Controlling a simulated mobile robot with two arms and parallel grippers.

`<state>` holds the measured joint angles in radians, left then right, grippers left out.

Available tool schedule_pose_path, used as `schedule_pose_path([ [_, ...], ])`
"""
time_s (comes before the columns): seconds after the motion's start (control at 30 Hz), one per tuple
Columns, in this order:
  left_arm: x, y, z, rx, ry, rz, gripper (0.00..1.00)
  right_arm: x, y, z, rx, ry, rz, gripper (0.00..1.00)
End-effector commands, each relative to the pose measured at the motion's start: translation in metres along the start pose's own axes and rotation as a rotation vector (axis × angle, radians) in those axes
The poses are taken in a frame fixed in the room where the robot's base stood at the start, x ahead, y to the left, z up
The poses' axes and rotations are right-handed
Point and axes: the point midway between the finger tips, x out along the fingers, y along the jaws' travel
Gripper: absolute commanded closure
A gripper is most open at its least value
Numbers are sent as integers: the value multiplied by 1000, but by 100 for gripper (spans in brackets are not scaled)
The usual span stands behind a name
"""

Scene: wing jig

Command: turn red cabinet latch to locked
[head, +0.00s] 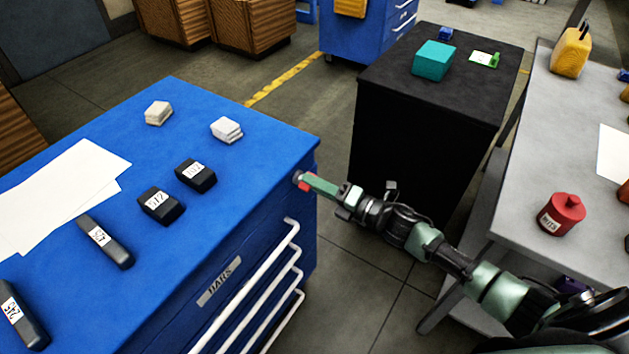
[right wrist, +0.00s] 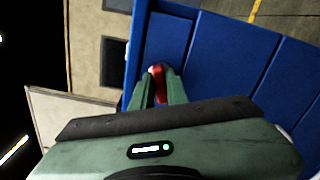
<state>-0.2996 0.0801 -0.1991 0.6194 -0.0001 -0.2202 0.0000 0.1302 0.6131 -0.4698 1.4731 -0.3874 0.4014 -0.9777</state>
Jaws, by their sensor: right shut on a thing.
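The red cabinet latch (head: 304,182) is on the upper right corner of the blue cabinet's drawer face in the head view. It also shows in the right wrist view (right wrist: 159,84), between the fingertips. My right gripper (head: 309,182) reaches in from the right and is shut on the latch. The fingers cover part of the latch, so its exact angle is hard to tell. The blue cabinet (head: 245,180) has a label and white drawer handles below the latch. My left gripper is not in view.
On the cabinet top lie several black labelled blocks (head: 160,204), white stacks (head: 227,129) and paper sheets (head: 70,185). A black cabinet (head: 420,130) stands behind my right arm. A grey table (head: 530,200) with a red container (head: 561,215) is at right.

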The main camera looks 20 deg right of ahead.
Motion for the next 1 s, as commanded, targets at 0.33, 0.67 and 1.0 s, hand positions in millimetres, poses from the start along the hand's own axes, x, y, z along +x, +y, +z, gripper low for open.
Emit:
schedule_pose_path([
  [0.33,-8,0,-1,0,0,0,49,1,1,2,256,-3,2,100],
  [0.67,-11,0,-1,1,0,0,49,0,0,2,374,-3,2,100],
  [1.0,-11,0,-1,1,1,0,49,0,-1,2,395,-3,2,100],
])
